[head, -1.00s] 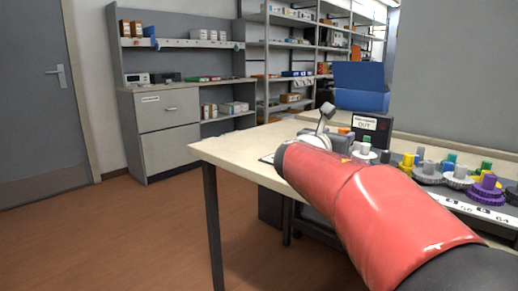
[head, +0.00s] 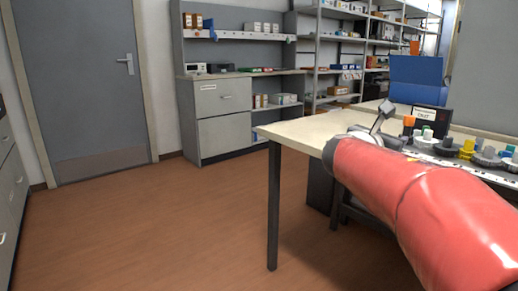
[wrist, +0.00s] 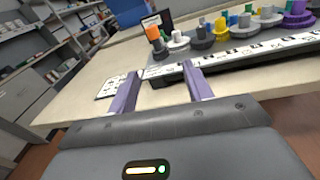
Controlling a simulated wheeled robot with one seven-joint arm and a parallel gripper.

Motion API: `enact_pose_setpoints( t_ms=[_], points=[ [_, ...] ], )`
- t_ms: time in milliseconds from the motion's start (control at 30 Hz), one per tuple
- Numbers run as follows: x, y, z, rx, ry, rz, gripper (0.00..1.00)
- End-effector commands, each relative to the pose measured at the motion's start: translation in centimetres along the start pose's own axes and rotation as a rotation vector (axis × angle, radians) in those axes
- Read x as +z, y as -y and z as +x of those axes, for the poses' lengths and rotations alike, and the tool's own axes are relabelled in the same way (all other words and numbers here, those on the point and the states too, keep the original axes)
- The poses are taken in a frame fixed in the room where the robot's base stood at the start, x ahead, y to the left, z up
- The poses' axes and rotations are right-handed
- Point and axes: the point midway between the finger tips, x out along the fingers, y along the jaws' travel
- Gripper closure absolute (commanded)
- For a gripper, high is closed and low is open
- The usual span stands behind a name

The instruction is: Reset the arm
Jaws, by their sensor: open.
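My arm (head: 410,200) is red and reaches in from the lower right in the head view, over the near side of the table. It hides part of the table, and my gripper's fingers cannot be made out there. In the wrist view my gripper (wrist: 158,86) is open, with two purple-grey fingers apart and nothing between them. Beyond the fingers lie the tabletop (wrist: 75,103) and a long labelled rack (wrist: 240,55) holding several coloured gear-like pieces.
A blue bin (head: 417,80) and a dark sign reading OUT (head: 430,120) stand on the table. A grey cabinet (head: 222,125) and shelves (head: 340,50) stand behind. A grey door (head: 80,80) is at the left. The brown floor (head: 150,230) left of the table is clear.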

Motion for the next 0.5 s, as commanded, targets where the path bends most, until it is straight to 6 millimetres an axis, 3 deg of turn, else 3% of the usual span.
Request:
enact_pose_setpoints(
  t_ms=[267, 500],
  points=[
    [-2.6, 3.4, -2.0, -0.06, -0.134, 0.269, 0.5],
    [-6.8, 7.6, -5.7, -0.182, -0.317, 0.661, 0.5]
  ],
)
